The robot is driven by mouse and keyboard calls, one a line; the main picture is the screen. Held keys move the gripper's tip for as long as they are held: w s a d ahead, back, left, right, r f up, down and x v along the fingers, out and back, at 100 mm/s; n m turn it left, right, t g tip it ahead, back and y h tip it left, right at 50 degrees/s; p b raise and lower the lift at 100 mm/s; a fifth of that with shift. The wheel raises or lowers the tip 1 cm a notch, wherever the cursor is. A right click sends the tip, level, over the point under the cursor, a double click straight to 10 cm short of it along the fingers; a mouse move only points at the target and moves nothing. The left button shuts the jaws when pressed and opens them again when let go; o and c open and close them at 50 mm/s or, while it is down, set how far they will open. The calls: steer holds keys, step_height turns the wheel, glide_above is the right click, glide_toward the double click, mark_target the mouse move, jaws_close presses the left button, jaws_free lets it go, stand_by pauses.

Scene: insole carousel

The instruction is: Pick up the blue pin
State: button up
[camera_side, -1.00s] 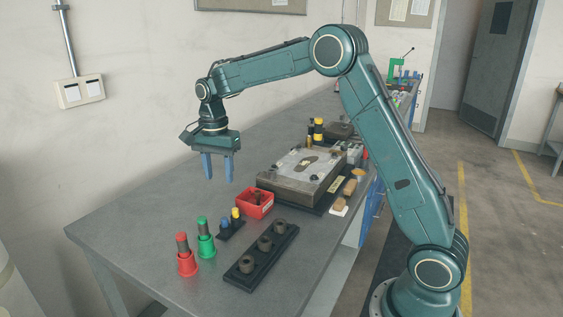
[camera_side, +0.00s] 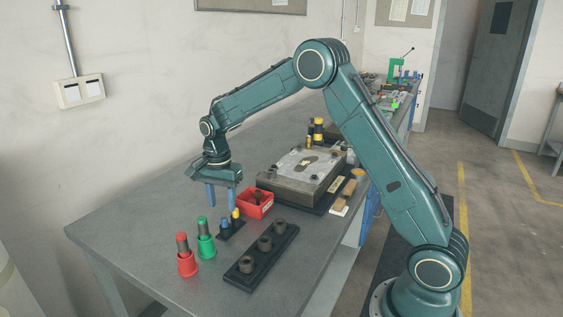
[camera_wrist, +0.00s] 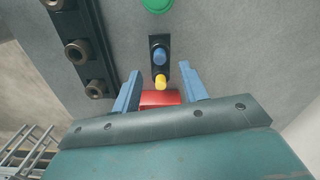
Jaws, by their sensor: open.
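The blue pin (camera_side: 225,224) stands in a small black holder (camera_side: 231,231), beside a yellow pin (camera_side: 236,214). In the wrist view the blue pin (camera_wrist: 159,56) shows beyond my fingertips, with the yellow pin (camera_wrist: 161,82) nearer. My gripper (camera_side: 221,207) is open and empty. In the side view its two blue fingers point down just above and behind the small holder. In the wrist view the fingers of my gripper (camera_wrist: 159,80) lie to either side of the yellow pin's line. The fingers appear apart from both pins.
A red box (camera_side: 256,205) is right of the holder. A green cup (camera_side: 206,246) and a red cup (camera_side: 187,264) hold pins at left. A black strip with sockets (camera_side: 240,280) lies in front. A metal fixture (camera_side: 290,190) stands behind. The table's left part is clear.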

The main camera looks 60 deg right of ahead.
mark_target(224, 218)
steer(key=shift+f, duration=2.6)
jaws_close()
